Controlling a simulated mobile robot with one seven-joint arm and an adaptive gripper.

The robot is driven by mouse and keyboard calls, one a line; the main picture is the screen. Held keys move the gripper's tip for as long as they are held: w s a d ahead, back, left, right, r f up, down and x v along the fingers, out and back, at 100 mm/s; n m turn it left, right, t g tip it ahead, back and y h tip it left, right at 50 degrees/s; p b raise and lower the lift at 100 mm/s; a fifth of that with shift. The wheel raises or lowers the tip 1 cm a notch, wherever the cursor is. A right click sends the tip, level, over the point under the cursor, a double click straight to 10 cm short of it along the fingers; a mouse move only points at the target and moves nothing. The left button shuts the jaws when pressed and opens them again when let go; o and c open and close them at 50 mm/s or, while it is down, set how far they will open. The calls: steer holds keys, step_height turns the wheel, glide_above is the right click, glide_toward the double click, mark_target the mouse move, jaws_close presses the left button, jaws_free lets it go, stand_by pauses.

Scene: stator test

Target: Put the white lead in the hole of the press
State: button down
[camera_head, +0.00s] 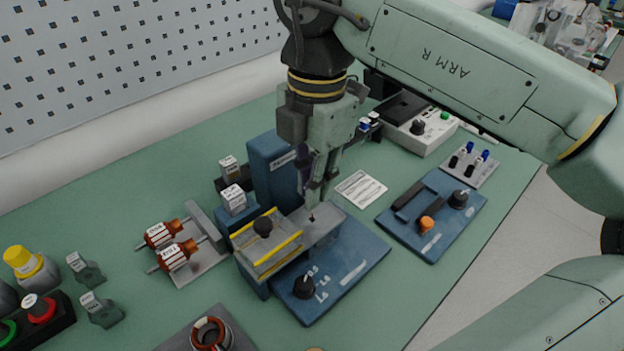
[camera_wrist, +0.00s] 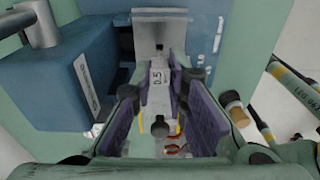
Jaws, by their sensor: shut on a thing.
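The press (camera_head: 335,275) is a blue base with a grey top plate (camera_head: 322,228), yellow strips and a black knob. My gripper (camera_head: 315,200) points down over the right part of that plate, fingertips close to it. A small dark reddish spot shows on the plate just below them; I cannot tell whether it is the hole. In the wrist view, my gripper (camera_wrist: 162,95) has purple pads on both sides of a pale grey piece (camera_wrist: 160,95) with a white label reading 0.5. I cannot tell whether this is the white lead; its lower end is hidden.
A blue upright block (camera_head: 270,170) stands close behind the press; it fills the left of the wrist view (camera_wrist: 50,90). Two copper coils (camera_head: 175,255) lie left. A blue panel with knobs (camera_head: 432,215) and a paper card (camera_head: 360,189) lie right. The green table's front right is clear.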

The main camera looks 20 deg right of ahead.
mark_target(312, 218)
steer(key=shift+f+b, duration=0.4)
steer(key=shift+b, duration=0.05)
stand_by(0.5)
steer(key=shift+f+b, duration=0.9)
steer(key=shift+f, duration=0.1)
steer(key=shift+f, duration=0.1)
steer(key=shift+f+b, duration=0.85)
steer(key=shift+b, duration=0.05)
steer(key=c, duration=1.5)
jaws_free()
steer(key=shift+r, duration=0.1)
